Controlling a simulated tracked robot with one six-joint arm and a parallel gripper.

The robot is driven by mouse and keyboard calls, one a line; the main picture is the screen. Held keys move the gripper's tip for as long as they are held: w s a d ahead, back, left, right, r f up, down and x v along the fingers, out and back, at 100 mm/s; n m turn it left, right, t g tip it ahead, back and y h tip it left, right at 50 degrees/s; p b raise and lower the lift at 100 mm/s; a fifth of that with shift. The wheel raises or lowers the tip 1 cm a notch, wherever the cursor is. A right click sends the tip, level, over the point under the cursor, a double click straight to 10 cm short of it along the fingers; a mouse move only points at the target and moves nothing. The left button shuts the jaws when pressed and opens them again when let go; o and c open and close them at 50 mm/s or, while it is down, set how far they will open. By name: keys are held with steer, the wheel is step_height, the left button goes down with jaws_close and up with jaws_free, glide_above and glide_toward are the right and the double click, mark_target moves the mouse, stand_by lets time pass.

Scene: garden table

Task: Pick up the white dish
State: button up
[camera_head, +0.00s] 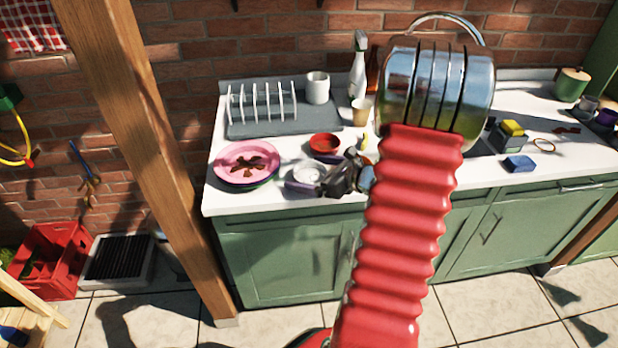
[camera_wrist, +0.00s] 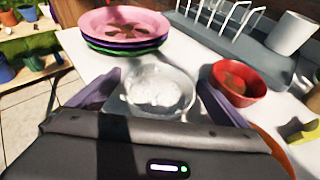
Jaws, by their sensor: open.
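The white dish (camera_wrist: 160,90) sits on the white counter, in the middle of the wrist view, with something whitish inside it. In the head view the dish (camera_head: 308,171) shows small, partly behind my gripper. My gripper (camera_wrist: 160,100) is open, with one purple finger on each side of the dish in the wrist view. In the head view my gripper (camera_head: 318,182) is low at the counter's front edge, close to the dish. I cannot tell whether the fingers touch it.
A pink plate (camera_wrist: 122,24) tops a stack left of the dish. A red bowl (camera_wrist: 238,84) stands close on the right. Behind are a dish rack (camera_head: 262,104), a white mug (camera_head: 317,88) and a spray bottle (camera_head: 358,70). The counter's front edge is near.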

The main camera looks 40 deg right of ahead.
mark_target(309, 178)
steer(key=shift+c, duration=0.3)
steer(key=c, duration=1.1)
steer(key=shift+r, duration=0.15)
step_height(309, 178, up, 10)
stand_by(0.5)
